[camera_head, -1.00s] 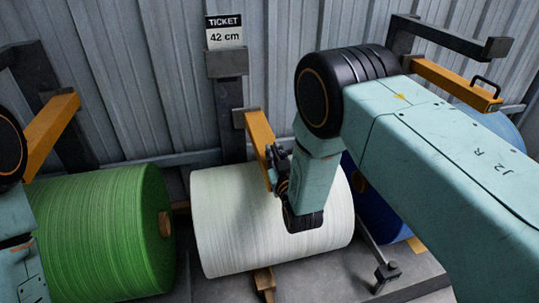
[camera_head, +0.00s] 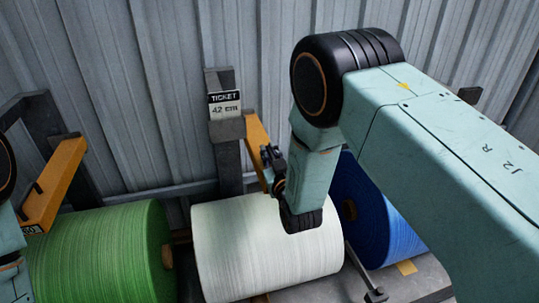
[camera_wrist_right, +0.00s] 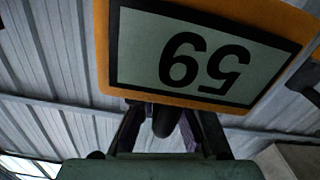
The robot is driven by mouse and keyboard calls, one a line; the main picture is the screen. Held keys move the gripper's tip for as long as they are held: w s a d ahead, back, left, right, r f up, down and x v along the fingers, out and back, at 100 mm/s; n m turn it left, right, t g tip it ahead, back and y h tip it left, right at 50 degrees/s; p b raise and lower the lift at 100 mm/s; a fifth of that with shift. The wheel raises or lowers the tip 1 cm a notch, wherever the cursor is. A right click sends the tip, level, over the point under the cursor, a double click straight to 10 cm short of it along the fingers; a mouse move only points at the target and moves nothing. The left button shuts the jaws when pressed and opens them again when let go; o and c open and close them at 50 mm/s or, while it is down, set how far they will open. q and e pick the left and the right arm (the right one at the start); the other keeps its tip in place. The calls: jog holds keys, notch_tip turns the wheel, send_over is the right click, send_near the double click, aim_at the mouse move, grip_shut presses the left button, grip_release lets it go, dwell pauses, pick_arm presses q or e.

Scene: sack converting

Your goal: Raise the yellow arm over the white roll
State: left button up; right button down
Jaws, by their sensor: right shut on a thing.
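The yellow arm (camera_head: 256,140) reaches from the dark post (camera_head: 227,165) toward me, above the white roll (camera_head: 265,250). Its root is level with the post's block. My right gripper (camera_head: 272,168) is at the near end of the yellow arm, shut on it; my wrist partly hides the grip. In the right wrist view, the yellow arm (camera_wrist_right: 104,55) carries a number plate (camera_wrist_right: 200,62) reading 59 upside down, and my right gripper (camera_wrist_right: 166,122) is against its edge. My left gripper is out of view; only part of the left arm shows at the left edge.
A ticket (camera_head: 225,104) reading 42 cm is on the post. A green roll (camera_head: 95,255) under another yellow arm (camera_head: 55,185) stands at left. A blue roll (camera_head: 375,215) stands at right. A corrugated wall (camera_head: 150,90) is behind.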

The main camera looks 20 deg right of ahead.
jog(key=shift+w+r, duration=0.2)
jog(key=shift+r, duration=0.55)
jog(key=c, duration=1.4)
grip_release()
jog(key=shift+s+f, duration=0.1)
jog(key=shift+s, duration=0.05)
jog(key=shift+f, duration=0.15)
jog(key=shift+s, duration=0.3)
jog(key=s, duration=1.1)
jog(key=shift+s, duration=0.2)
